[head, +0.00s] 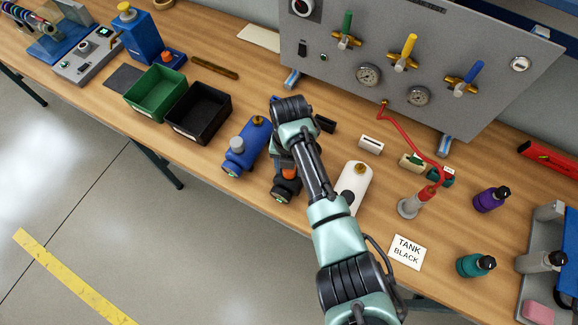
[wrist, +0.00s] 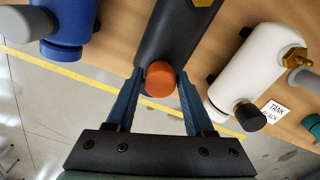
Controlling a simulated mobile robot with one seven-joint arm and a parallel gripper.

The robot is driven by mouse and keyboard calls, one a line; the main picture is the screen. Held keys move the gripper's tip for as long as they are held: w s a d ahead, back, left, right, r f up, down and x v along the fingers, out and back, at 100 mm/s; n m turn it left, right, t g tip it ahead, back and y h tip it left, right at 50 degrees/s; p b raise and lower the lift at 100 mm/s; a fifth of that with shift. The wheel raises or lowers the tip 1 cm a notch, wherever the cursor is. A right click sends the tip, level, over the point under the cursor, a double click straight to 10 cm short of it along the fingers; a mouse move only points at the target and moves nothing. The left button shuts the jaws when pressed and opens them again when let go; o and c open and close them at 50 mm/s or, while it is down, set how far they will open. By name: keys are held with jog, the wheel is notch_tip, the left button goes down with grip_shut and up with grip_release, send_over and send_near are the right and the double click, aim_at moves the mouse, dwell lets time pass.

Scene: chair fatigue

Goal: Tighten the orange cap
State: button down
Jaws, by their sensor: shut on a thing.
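The orange cap (wrist: 160,79) sits on the side of a black tank (wrist: 178,35) that lies on the wooden bench. In the head view the orange cap (head: 289,173) shows partly beside my arm, and the black tank (head: 286,192) is mostly hidden under it. My gripper (wrist: 160,78) is shut on the orange cap, with one blue finger on each side of it. How far the cap is screwed on cannot be told.
A blue tank (head: 246,146) lies to the left and a white tank (head: 353,184) to the right, both close. A card (head: 407,251) reads TANK BLACK. Green (head: 157,92) and black (head: 198,109) bins stand left. A grey valve panel (head: 420,55) stands behind.

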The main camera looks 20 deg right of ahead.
jog(key=m, duration=0.4)
jog(key=shift+p, duration=0.35)
jog(key=shift+c, duration=2.2)
grip_release()
jog(key=n, duration=0.4)
